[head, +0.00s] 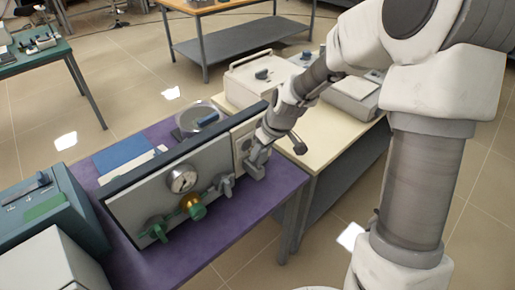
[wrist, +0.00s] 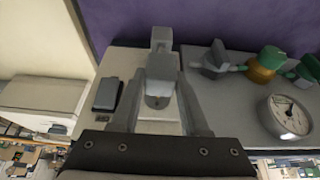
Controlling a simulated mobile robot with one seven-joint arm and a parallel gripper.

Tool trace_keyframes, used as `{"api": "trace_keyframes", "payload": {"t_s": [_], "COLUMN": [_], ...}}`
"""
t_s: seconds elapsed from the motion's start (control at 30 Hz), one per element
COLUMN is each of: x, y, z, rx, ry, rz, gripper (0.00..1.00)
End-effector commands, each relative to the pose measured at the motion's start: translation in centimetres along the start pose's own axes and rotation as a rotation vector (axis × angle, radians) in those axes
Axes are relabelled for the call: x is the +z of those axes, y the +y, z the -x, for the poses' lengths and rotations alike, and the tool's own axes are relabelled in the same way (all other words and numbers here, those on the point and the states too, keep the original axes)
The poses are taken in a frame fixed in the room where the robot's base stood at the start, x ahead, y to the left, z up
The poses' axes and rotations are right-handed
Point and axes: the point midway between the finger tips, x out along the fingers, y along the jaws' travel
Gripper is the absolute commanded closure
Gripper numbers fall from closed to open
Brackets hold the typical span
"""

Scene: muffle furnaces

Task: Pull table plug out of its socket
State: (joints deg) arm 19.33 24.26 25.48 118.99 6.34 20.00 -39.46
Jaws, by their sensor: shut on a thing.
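My gripper (head: 257,158) is at the right end of an upright panel on the purple table. In the wrist view its two fingers (wrist: 160,92) stand on either side of a light grey plug (wrist: 159,88) and are shut on it. The plug is at the pale socket plate (wrist: 130,66) of the panel. A grey block (wrist: 161,38) shows just beyond the plug in the wrist view. The fingers and plug hide the socket opening, so I cannot tell how deep the plug sits. In the head view the gripper hides most of the plug.
The panel (head: 150,192) carries a round gauge (head: 182,180), a brass and green valve (head: 192,206) and grey and green handles. A dark switch (wrist: 108,94) sits beside the plug. A cream table (head: 325,150) with boxy devices adjoins on the right. Teal equipment (head: 38,205) stands left.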

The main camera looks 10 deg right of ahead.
Motion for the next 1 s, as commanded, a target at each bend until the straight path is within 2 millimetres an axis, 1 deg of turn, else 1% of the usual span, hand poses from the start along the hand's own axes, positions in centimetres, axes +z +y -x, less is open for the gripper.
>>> {"api": "trace_keyframes", "payload": {"t_s": [0.33,0.37,0.5,0.83,0.93,1.0], "x": [0.4,0.5,0.4,0.2,0.2,0.1], "y": [0.1,0.1,0.0,0.0,0.1,0.1], "z": [0.1,0.1,0.1,0.3,1.0,2.0], "rx": [-0.001,-0.001,-0.001,0.0,0.001,0.003], "ry": [-0.006,-0.007,-0.005,-0.002,-0.001,0.0], "rz": [-0.001,-0.001,-0.001,0.0,0.0,0.0], "gripper": [1.0,0.5,0.25,0.25,0.25,0.25]}}
